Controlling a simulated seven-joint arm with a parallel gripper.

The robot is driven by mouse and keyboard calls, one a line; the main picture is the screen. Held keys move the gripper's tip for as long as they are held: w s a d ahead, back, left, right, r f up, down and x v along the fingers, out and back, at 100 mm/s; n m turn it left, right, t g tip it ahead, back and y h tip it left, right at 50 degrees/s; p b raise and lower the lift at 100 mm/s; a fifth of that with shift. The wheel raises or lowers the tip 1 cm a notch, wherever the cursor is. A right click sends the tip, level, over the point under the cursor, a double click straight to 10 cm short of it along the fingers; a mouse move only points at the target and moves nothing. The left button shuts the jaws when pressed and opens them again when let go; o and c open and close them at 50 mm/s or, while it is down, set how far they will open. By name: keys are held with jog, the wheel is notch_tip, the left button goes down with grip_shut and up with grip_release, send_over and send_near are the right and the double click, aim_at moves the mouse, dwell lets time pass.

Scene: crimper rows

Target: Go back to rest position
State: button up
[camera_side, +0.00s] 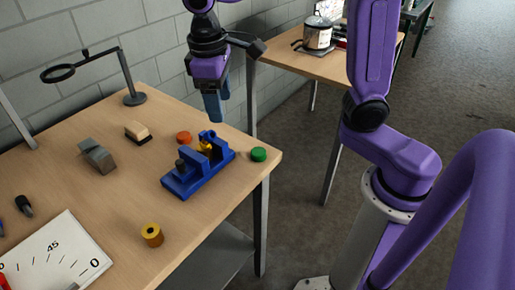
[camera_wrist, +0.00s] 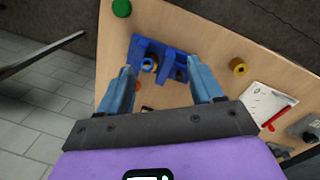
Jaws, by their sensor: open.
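My gripper (camera_side: 214,112) hangs in the air above the far right part of the workbench, pointing down. In the wrist view its two blue fingers (camera_wrist: 162,68) are spread apart with nothing held between them. A blue fixture (camera_side: 182,183) sits on the bench below the gripper and toward the camera in the side view. It also shows beyond the fingers in the wrist view (camera_wrist: 139,45). A yellow piece (camera_side: 205,147) sits in the fixture. The gripper is apart from the fixture and from the bench.
The workbench (camera_side: 120,200) also holds a green disc (camera_side: 258,154), an orange disc (camera_side: 184,137), a yellow spool (camera_side: 152,235), a brush (camera_side: 138,131), a grey block-like object (camera_side: 97,155), a dial sheet (camera_side: 57,258) and a magnifier stand (camera_side: 134,98). A second table (camera_side: 345,69) bears a pot.

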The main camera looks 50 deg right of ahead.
jog(key=s+d+f+n, duration=0.2)
jog(key=s+d, duration=0.1)
jog(key=s, duration=0.4)
jog(key=s+d+f+n+y, duration=0.1)
jog(key=s+d+f+n, duration=0.1)
jog(key=s, duration=0.4)
jog(key=s+d+f+n, duration=0.2)
jog(key=s+d, duration=0.2)
jog(key=s, duration=0.3)
jog(key=shift+s+d+f+n+y, duration=0.3)
jog(key=shift+d+f, duration=0.1)
